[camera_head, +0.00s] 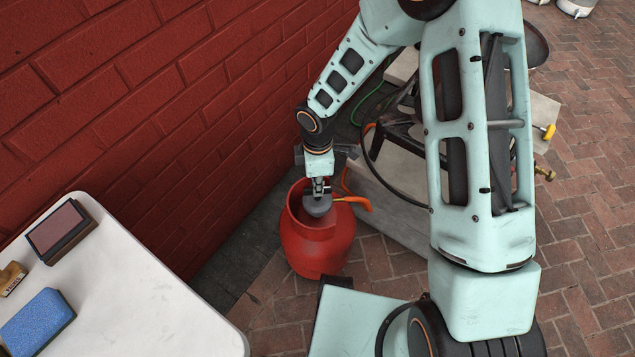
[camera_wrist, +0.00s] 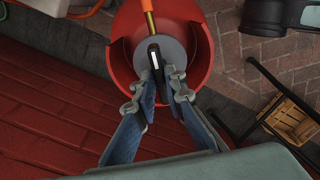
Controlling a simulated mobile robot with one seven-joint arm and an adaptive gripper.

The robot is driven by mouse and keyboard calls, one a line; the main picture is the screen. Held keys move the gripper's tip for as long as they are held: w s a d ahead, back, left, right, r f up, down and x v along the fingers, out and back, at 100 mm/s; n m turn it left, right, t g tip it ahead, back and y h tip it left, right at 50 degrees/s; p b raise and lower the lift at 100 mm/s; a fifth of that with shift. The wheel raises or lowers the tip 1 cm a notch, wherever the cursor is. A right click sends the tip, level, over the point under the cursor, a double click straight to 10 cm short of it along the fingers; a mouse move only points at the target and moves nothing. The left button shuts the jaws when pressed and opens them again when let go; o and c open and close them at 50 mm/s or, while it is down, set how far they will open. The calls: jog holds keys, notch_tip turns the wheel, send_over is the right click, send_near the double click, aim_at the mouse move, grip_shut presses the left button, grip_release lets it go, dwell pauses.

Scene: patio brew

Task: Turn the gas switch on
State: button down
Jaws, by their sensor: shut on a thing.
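A red gas cylinder (camera_head: 317,250) stands on the ground by the red wall in the head view. It also fills the top middle of the wrist view (camera_wrist: 203,45). A grey regulator (camera_head: 318,207) sits inside its collar, with an orange hose (camera_head: 354,201) leading off to the right. In the wrist view the regulator (camera_wrist: 177,50) carries a black switch with a white mark (camera_wrist: 154,60). My gripper (camera_head: 319,188) reaches down into the collar from above. Its fingers (camera_wrist: 162,78) are closed on the switch, one on each side.
A white table (camera_head: 130,295) at the lower left holds a blue sponge (camera_head: 38,322), a dark-framed block (camera_head: 60,231) and a wooden-handled item (camera_head: 11,278). A black burner frame (camera_head: 400,135) stands right of the cylinder. Brick paving (camera_head: 590,200) is open at the right.

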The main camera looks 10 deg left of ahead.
dwell(0.3)
jog(key=c, duration=2)
grip_release()
notch_tip(320, 180, up, 12)
jog(key=shift+r, duration=0.1)
